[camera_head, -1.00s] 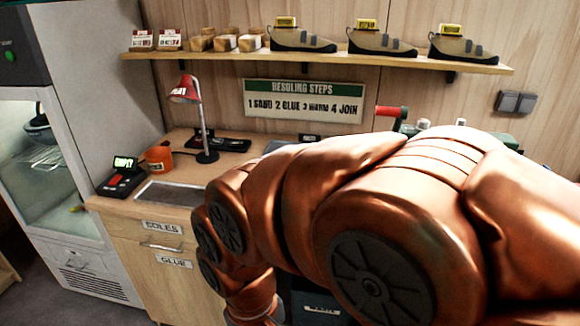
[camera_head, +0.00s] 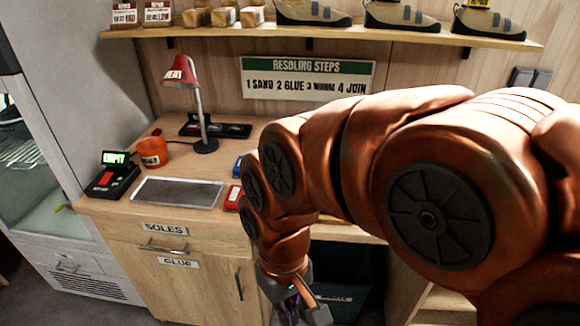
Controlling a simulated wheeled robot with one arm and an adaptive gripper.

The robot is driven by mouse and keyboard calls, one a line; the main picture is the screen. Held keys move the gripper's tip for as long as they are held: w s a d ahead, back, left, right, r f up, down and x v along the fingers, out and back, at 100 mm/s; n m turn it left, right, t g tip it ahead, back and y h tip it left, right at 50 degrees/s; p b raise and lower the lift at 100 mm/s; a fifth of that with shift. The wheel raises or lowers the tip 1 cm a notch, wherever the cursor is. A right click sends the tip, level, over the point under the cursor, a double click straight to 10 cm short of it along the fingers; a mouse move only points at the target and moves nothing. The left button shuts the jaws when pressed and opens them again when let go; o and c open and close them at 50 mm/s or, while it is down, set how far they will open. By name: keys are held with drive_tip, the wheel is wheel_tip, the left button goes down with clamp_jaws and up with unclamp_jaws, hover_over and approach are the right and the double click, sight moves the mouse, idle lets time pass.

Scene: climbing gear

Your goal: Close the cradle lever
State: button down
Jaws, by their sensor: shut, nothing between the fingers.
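My copper-coloured arm covers the right half of the view and the bench behind it. My gripper (camera_head: 298,312) hangs at the bottom edge, in front of the cabinet and below the benchtop. It is shut and looks empty, though its fingertips are partly cut off. I cannot make out the cradle or its lever; they may be behind my arm. A small red object (camera_head: 232,198) and a blue one (camera_head: 237,168) show just left of my arm on the bench, only in part.
The wooden bench (camera_head: 215,145) carries a red lamp (camera_head: 182,75), an orange pot (camera_head: 152,151), a dark device reading EMPTY (camera_head: 113,178) and a grey plate (camera_head: 178,192). A shelf with shoes (camera_head: 312,12) runs above. A dark bin (camera_head: 345,285) is below the bench.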

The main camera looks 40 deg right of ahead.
drive_tip(key=w+a+r+m+y+b, duration=0.1)
drive_tip(key=w+a+r+m+y, duration=0.2)
drive_tip(key=w, duration=0.5)
drive_tip(key=w+d+r+m+t+y+b, duration=0.1)
drive_tip(key=w+d+m+t+y, duration=0.15)
drive_tip(key=w+d+m, duration=0.4)
drive_tip(key=w+d+r+m+t+y+b, duration=0.1)
drive_tip(key=w+d+m+t+y, duration=0.2)
drive_tip(key=w, duration=0.6)
drive_tip(key=d+f+m+t, duration=0.2)
drive_tip(key=d+m, duration=0.3)
drive_tip(key=d, duration=0.4)
drive_tip(key=w+d+f+m+t+b, duration=0.1)
drive_tip(key=d+m, duration=0.4)
drive_tip(key=d, duration=0.5)
drive_tip(key=w+d+f+m+t+b, duration=0.1)
drive_tip(key=d+f+m+t, duration=0.2)
drive_tip(key=d, duration=0.6)
drive_tip(key=shift+d+f+m+t, duration=0.1)
drive_tip(key=shift+d+m+t, duration=0.05)
drive_tip(key=shift+m, duration=0.45)
drive_tip(key=shift+d+f+m+t, duration=0.1)
drive_tip(key=shift+d+m, duration=0.05)
drive_tip(key=shift+m, duration=0.4)
drive_tip(key=shift+w+a, duration=0.1)
